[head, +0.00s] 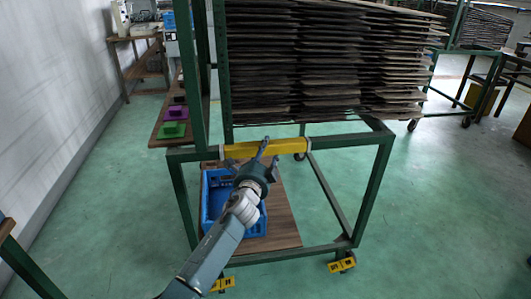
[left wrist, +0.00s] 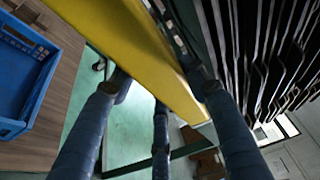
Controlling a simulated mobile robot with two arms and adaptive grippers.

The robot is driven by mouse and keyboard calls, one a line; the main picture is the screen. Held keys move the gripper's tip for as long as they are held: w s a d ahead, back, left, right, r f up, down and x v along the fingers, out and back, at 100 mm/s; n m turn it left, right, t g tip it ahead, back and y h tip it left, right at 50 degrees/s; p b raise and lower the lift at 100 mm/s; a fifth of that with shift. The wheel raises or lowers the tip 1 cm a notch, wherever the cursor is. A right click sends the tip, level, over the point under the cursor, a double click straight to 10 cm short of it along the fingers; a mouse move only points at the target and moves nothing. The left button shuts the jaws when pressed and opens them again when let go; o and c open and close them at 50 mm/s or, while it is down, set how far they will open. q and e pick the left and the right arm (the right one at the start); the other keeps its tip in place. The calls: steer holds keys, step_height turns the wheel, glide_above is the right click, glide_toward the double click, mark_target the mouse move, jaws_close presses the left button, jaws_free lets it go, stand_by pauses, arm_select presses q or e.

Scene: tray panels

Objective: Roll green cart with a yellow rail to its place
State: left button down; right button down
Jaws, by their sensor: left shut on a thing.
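The green cart (head: 183,205) stands in front of me, its frame carrying tall stacks of dark panels (head: 330,60). A yellow rail (head: 285,147) runs across its near side. In the left wrist view the yellow rail (left wrist: 130,45) lies between the blue-grey fingers, and the panel edges (left wrist: 265,50) show at the right. The far sides of the fingers are partly hidden by the rail. My right gripper is not in view.
A blue crate (head: 207,215) sits on a wooden board (head: 283,215) low at the cart. A white wall (head: 45,90) runs along the left. Another cart (head: 450,50) stands back right. Open green floor lies to the right.

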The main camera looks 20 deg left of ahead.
arm_select(q)
steer(key=shift+d, duration=0.1)
steer(key=c, duration=1.4)
jaws_free()
steer(key=o, duration=0.5)
steer(key=shift+w, duration=0.15)
steer(key=s, duration=0.4)
steer(key=s+d, duration=0.1)
steer(key=s, duration=0.3)
steer(key=s+d, duration=0.1)
steer(key=s, duration=0.3)
